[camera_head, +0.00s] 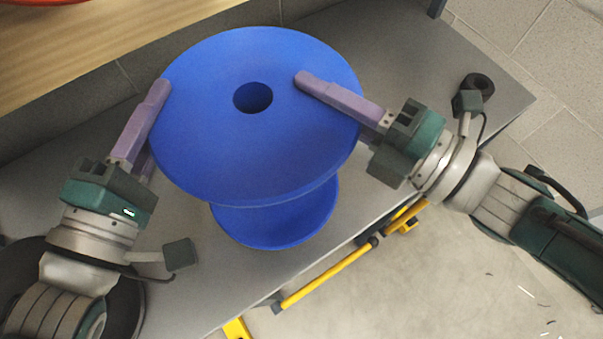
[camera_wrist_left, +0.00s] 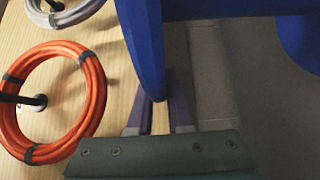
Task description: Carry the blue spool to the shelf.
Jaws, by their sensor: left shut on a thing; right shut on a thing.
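The blue spool (camera_head: 215,120) stands upright in the middle of the head view, its wide top flange with a central hole facing me and its lower flange over the grey surface (camera_head: 400,50). I cannot tell whether it touches that surface. My left gripper (camera_head: 160,90) is shut on the left rim of the top flange. In the left wrist view, its purple fingers (camera_wrist_left: 160,103) sit either side of the spool's blue flange (camera_wrist_left: 145,45). My right gripper (camera_head: 306,83) is shut on the right side of the same flange. The lower fingers are partly hidden under the flange.
A wooden board (camera_head: 85,40) runs along the upper left; in the left wrist view it carries an orange coil (camera_wrist_left: 90,105) and a grey coil (camera_wrist_left: 65,14). A small black ring (camera_head: 480,84) lies at the surface's right end. A yellow bar (camera_head: 325,277) runs along the near edge.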

